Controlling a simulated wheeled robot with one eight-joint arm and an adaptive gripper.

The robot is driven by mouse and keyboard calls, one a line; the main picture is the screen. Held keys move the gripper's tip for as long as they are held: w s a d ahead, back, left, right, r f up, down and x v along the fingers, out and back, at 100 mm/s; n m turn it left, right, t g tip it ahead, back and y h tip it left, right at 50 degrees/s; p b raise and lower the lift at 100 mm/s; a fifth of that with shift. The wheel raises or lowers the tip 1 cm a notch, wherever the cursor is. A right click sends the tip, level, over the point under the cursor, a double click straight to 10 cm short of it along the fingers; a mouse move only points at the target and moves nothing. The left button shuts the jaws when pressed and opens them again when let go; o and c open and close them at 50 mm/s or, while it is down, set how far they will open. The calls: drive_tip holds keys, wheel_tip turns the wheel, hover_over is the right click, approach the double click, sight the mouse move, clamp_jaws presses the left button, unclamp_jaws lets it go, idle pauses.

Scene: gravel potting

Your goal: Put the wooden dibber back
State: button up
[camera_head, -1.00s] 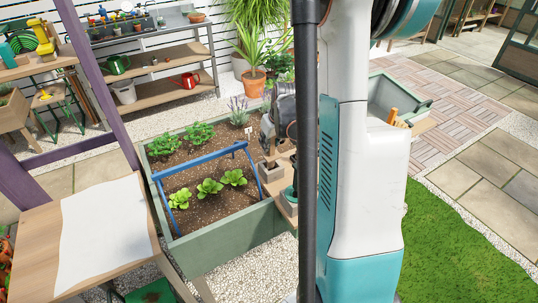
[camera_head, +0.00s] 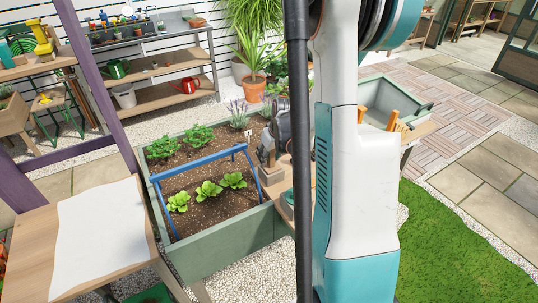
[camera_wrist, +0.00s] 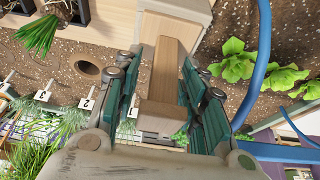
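The wooden dibber (camera_wrist: 162,88) shows in the wrist view as a brown wooden piece with a blocky near end, lying between the two finger pads. My gripper (camera_wrist: 164,62) appears closed around it, though contact at the far end is hard to see. A pale wooden block (camera_wrist: 176,12) lies just beyond the fingertips; whether the dibber touches it or enters it is unclear. In the head view my gripper (camera_head: 266,152) is low over the right edge of the green planter, partly behind my arm, and the dibber cannot be made out.
The planter (camera_head: 232,240) holds soil, leafy plants and a blue tubular frame (camera_head: 205,158) close to my gripper. The wrist view shows a round hole (camera_wrist: 88,68) in the soil and numbered labels (camera_wrist: 86,104). A table (camera_head: 30,238) with white paper stands left; a grey-green tub (camera_head: 385,92) stands right.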

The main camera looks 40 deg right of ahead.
drive_tip(key=p+v, duration=0.4)
drive_tip(key=v, duration=0.8)
drive_tip(key=shift+p, duration=0.35)
drive_tip(key=shift+r, duration=0.1)
